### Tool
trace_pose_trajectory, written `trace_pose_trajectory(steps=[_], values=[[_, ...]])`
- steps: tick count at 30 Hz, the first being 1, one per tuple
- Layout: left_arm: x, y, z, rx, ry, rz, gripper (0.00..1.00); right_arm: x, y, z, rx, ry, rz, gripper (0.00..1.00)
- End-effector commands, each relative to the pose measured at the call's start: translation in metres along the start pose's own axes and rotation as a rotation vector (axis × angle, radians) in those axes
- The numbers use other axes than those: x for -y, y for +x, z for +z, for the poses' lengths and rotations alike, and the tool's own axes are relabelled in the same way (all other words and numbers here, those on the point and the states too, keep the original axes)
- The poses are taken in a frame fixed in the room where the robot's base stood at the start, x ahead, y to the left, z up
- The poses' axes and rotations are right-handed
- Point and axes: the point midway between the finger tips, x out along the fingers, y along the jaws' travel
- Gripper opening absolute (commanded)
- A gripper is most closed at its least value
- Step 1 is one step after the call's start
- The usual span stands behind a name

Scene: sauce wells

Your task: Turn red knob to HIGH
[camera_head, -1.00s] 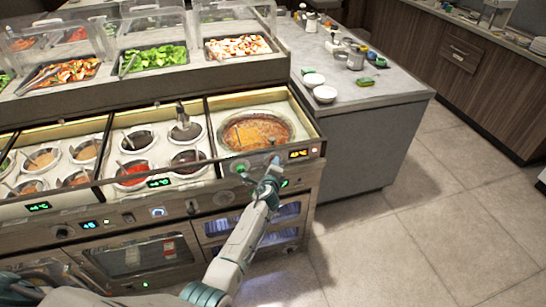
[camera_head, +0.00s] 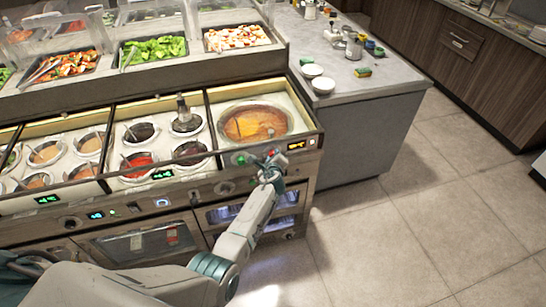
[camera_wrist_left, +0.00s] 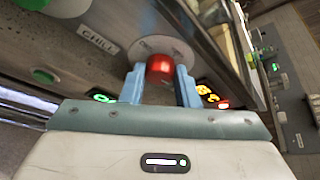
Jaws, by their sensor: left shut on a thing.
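The red knob (camera_wrist_left: 160,68) sits on a round metal dial plate (camera_wrist_left: 148,46) on the counter's front panel. In the left wrist view my left gripper (camera_wrist_left: 160,80) has its two blue fingers on either side of the knob, shut on it. In the head view my left gripper (camera_head: 268,163) reaches the front panel below the large soup pan; the knob is too small there to read its setting. An orange lit display (camera_wrist_left: 208,92) is to its right. The word CHILL (camera_wrist_left: 97,38) is printed on the panel to the left. No HIGH mark is readable. My right gripper is not in view.
A grey side counter (camera_head: 375,90) with bowls stands at the right. The tiled floor (camera_head: 430,215) is clear.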

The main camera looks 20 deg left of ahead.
Motion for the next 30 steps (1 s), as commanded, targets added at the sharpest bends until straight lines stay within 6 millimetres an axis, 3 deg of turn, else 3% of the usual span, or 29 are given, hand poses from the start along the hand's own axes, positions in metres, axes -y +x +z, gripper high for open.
trace_pose_trajectory(steps=[4, 5, 6, 19, 30], values=[[-0.002, 0.000, -0.001, -0.002, 0.001, 0.003, 0.05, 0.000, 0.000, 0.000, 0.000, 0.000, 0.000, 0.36], [-0.002, 0.000, -0.001, -0.002, 0.001, 0.003, 0.30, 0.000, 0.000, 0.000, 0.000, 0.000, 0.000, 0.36], [-0.002, 0.000, -0.001, -0.002, 0.001, 0.003, 0.37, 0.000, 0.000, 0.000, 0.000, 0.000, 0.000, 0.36], [0.000, -0.010, 0.000, 0.000, -0.001, 0.000, 0.37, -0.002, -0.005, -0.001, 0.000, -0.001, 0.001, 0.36], [-0.001, -0.073, -0.001, -0.002, -0.003, 0.002, 0.37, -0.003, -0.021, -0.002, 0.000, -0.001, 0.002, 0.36]])
